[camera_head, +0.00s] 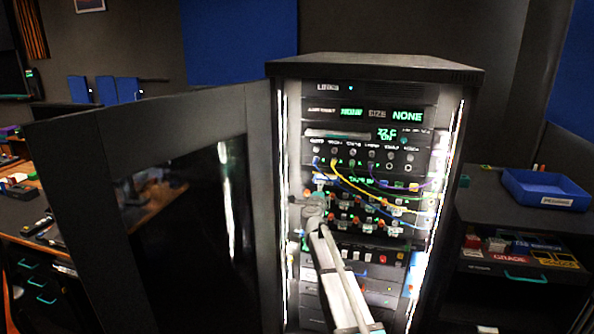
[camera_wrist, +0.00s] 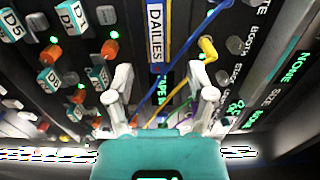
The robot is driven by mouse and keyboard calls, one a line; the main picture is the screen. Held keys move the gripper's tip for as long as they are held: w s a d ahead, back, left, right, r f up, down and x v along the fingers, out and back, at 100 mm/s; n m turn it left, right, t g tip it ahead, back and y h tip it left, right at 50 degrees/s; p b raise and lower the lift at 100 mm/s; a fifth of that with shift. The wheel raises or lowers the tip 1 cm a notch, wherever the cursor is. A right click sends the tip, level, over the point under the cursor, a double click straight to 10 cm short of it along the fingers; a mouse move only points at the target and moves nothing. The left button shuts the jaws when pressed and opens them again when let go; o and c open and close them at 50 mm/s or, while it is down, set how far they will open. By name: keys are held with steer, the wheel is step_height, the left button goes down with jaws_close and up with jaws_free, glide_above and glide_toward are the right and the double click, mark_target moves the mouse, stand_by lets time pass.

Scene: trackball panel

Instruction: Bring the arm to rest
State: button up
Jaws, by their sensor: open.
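My gripper (camera_wrist: 164,108) is open in the wrist view, its two pale fingers apart with nothing between them. It faces the front of the equipment rack (camera_head: 375,69), which shows patch cables and rows of labelled knobs. In the head view my arm reaches up from the bottom into the open rack, and its end (camera_head: 313,207) is near the left side of the knob rows. In the wrist view a label reading DAILIES (camera_wrist: 156,34) lies beyond the fingers. Whether the fingertips touch the panel I cannot tell.
The rack's dark glass door (camera_head: 185,210) stands open to the left. A blue bin (camera_head: 545,188) sits on a cabinet at the right. A wooden desk (camera_head: 30,225) with small items is at the far left. Blue and yellow cables (camera_head: 350,185) cross the panel close to my arm.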

steer(key=s+a+f+n+g+y+p, duration=0.1)
steer(key=s+a+f+n+g+y, duration=0.2)
steer(key=s+a+n+y, duration=0.45)
steer(key=s+a+f+n+g+y+p, duration=0.1)
steer(key=s+a+f+n+g+y, duration=0.25)
steer(key=s+n, duration=0.65)
steer(key=s+d+f+n+g+h, duration=0.1)
steer(key=s+d+f+g+h, duration=0.1)
steer(key=s, duration=0.7)
steer(key=s+d+f+n+g+h, duration=0.1)
steer(key=s+d+f+g, duration=0.3)
steer(key=s, duration=0.5)
steer(key=s+d+f+n+g+h+p, duration=0.1)
steer(key=s+d+f+g+h, duration=0.1)
steer(key=s+d+g, duration=0.3)
steer(key=s+f, duration=0.1)
steer(key=s, duration=0.3)
steer(key=shift+s+f+n+h, duration=0.2)
steer(key=shift+s+n+h, duration=0.05)
steer(key=shift+n+h, duration=0.1)
steer(key=shift+a, duration=0.1)
steer(key=shift+c, duration=0.9)
